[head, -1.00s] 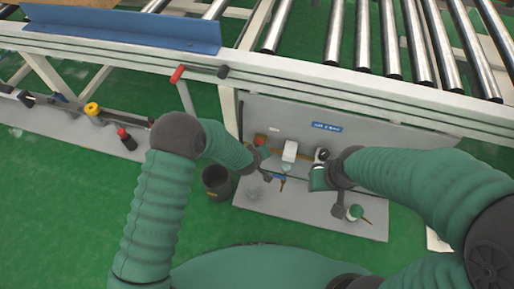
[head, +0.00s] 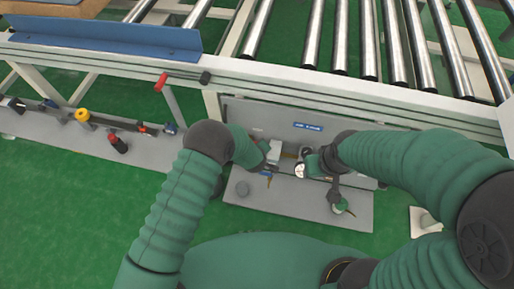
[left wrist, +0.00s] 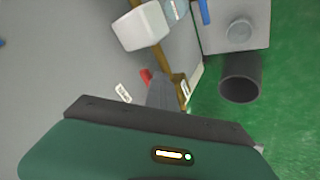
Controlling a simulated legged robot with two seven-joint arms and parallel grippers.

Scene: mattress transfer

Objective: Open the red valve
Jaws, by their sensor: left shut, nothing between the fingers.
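In the left wrist view a small red valve handle (left wrist: 146,76) shows beside a brass-coloured pipe on the grey panel, partly covered by my left gripper. In the head view my left arm hides it. My left gripper (left wrist: 162,82) is shut and empty, with its tip close beside the red handle; whether they touch I cannot tell. In the head view the left gripper (head: 270,168) is in front of the panel, next to a white box (head: 274,151).
The grey panel (head: 360,148) stands over a grey base plate (head: 290,205) under the roller conveyor's pale rail (head: 330,88). Open green floor lies in front.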

